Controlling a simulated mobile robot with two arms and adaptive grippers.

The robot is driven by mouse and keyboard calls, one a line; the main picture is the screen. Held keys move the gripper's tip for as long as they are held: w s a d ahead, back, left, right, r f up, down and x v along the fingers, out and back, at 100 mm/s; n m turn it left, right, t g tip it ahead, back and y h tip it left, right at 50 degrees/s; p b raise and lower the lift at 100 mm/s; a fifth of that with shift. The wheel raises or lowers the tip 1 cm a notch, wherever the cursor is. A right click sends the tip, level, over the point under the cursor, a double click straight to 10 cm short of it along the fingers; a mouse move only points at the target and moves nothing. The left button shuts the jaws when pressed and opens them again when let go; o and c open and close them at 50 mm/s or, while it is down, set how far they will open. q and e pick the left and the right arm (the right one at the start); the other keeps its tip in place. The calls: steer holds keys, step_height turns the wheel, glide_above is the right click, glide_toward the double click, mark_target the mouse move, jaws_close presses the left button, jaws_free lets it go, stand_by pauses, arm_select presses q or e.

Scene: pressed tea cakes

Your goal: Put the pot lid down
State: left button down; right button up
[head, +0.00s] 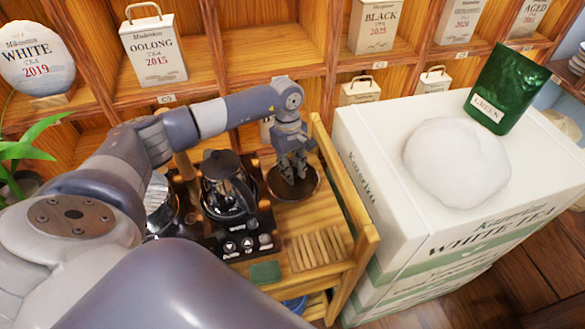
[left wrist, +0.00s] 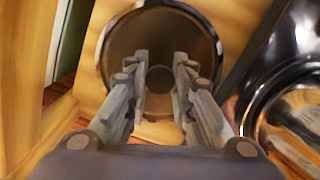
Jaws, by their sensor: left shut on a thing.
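The pot lid (head: 312,190) is a dark, round, glossy disc with a thin rim, at the right side of the wooden cart top. It also shows in the left wrist view (left wrist: 205,45), beyond my fingers. My left gripper (head: 293,172) is above the lid's middle, pointing down. In the left wrist view the fingers (left wrist: 160,80) are on either side of the lid's round knob and shut on it. The fingers partly hide the knob. I cannot tell whether the lid touches the cart top. My right gripper is not in view.
A black kettle (head: 228,190) stands on a dark tray left of the lid. A slatted wooden mat (head: 315,249) and a green cloth (head: 265,271) lie in front. The cart's raised rail (head: 345,190) is close on the right, beside white tea boxes (head: 375,160).

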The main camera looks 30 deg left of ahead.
arm_select(q)
steer(key=c, duration=1.4)
jaws_free()
steer(key=shift+f, duration=0.1)
steer(key=shift+r+p, duration=0.25)
steer(key=shift+p, duration=0.05)
steer(key=shift+w+r+b, duration=0.1)
steer(key=shift+r+b, duration=0.25)
steer(key=shift+r, duration=0.05)
step_height(320, 180, up, 11)
steer(key=a+b, duration=0.1)
steer(key=b, duration=0.1)
steer(key=shift+w+a+b, duration=0.15)
steer(key=shift+w+b, duration=0.05)
steer(key=shift+b, duration=0.15)
steer(key=shift+r, duration=0.1)
